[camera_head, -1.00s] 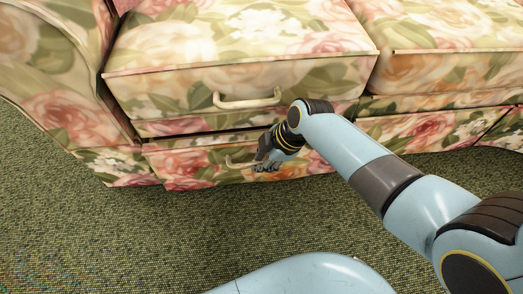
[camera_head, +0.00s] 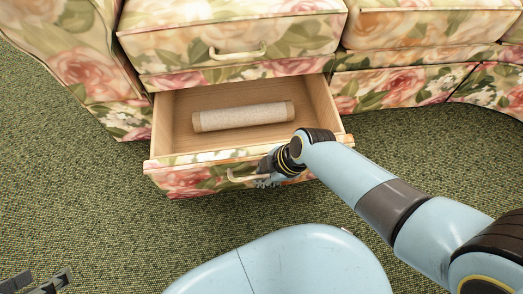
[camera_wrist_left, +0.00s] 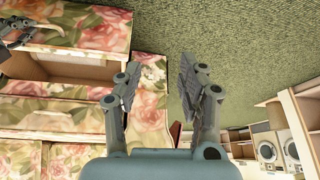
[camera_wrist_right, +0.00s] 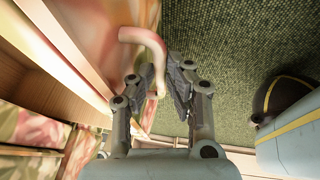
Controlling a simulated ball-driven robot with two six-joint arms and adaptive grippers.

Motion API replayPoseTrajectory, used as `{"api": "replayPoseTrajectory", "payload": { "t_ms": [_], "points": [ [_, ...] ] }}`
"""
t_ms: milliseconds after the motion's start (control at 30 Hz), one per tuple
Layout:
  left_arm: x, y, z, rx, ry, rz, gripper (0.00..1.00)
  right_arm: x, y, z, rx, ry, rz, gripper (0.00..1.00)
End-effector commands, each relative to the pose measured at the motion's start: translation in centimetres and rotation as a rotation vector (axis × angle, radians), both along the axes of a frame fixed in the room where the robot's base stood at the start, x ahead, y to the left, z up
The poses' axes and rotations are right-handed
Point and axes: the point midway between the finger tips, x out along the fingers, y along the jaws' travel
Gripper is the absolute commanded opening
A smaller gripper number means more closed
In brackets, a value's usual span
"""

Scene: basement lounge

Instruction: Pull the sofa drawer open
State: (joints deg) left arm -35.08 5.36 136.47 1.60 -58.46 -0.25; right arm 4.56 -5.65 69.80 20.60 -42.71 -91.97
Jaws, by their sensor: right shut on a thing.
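The floral sofa drawer (camera_head: 163,163) stands well out from the sofa base, its wooden inside showing. A beige rolled item (camera_head: 243,116) lies inside it. My right gripper (camera_head: 264,180) is at the drawer front, shut on the drawer's lower handle (camera_head: 240,178). In the right wrist view the curved handle (camera_wrist_right: 146,38) runs between the fingers (camera_wrist_right: 161,92). My left gripper shows at the lower left corner of the head view (camera_head: 55,283), away from the drawer. In the left wrist view its fingers (camera_wrist_left: 155,85) are apart with nothing between them.
The sofa (camera_head: 235,30) has a second handle (camera_head: 238,52) on the panel above the drawer. Green carpet (camera_head: 80,200) lies clear in front and to the left. Washer-like machines and shelves (camera_wrist_left: 265,145) stand far off in the left wrist view.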

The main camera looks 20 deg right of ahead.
Motion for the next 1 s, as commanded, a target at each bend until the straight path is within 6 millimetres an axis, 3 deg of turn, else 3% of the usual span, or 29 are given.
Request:
{"api": "replayPoseTrajectory", "payload": {
  "t_ms": [200, 400, 867, 900, 1000],
  "points": [
    [-1.0, 0.0, 2.5, 0.003, 0.107, -0.002, 0.40, -3.1, 0.9, 0.2, 0.001, 0.000, -0.001, 0.00],
    [-1.7, 0.0, 3.0, 0.005, 0.158, -0.003, 0.40, -4.5, 1.3, 0.1, 0.000, 0.000, 0.001, 0.00],
    [-1.8, 0.1, 2.7, 0.006, 0.161, -0.003, 0.40, -4.9, 1.4, 0.0, 0.000, 0.000, 0.001, 0.00],
    [-1.8, 0.1, 2.7, 0.006, 0.161, -0.003, 0.40, -4.9, 1.4, 0.0, 0.000, 0.000, 0.001, 0.19],
    [-1.8, 0.1, 2.7, 0.006, 0.161, -0.003, 0.40, -4.9, 1.4, 0.0, 0.000, 0.000, 0.001, 0.32]
  ]
}}
